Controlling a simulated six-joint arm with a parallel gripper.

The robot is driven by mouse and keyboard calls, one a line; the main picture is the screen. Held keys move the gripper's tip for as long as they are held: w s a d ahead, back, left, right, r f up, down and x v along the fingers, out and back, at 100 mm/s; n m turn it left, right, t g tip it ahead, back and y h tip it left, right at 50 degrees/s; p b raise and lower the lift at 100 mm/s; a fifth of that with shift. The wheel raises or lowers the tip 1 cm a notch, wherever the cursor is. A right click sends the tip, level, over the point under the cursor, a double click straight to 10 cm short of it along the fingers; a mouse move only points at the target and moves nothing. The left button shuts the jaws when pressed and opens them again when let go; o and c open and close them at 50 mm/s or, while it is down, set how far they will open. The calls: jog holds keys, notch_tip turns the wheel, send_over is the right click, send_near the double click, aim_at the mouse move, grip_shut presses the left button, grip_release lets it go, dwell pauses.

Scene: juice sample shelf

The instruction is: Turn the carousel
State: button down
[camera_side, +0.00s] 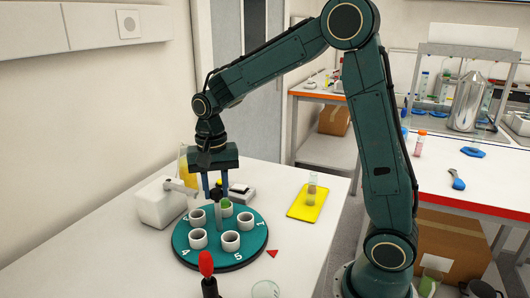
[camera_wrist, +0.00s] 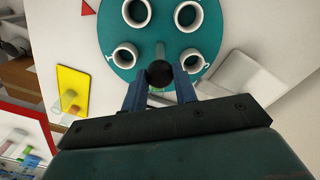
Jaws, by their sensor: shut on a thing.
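The carousel (camera_side: 220,259) is a round teal disc with white numbers on its rim, lying flat on the white table; part of it shows in the wrist view (camera_wrist: 160,34). Several white cups stand on it, and a green item (camera_side: 226,202) shows at the far cup. A post with a dark round knob (camera_wrist: 159,73) rises from the disc's middle. My gripper (camera_side: 217,194) points down over the disc, shut on the knob, with one blue finger on each side. A red triangle (camera_side: 272,253) lies on the table just outside the rim.
A white device (camera_side: 160,205) stands close to the disc's left, with a flask of yellow liquid (camera_side: 185,165) behind. A yellow mat (camera_side: 304,208) with a vial (camera_side: 311,188) lies right. A red-topped black object (camera_side: 207,265) and a glass dish (camera_side: 265,290) are in front.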

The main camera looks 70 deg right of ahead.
jog(key=shift+r+m, duration=0.1)
jog(key=shift+m, duration=2.6)
jog(key=shift+w+m, duration=0.1)
jog(key=shift+m, duration=8.2)
jog(key=c, duration=1.1)
grip_release()
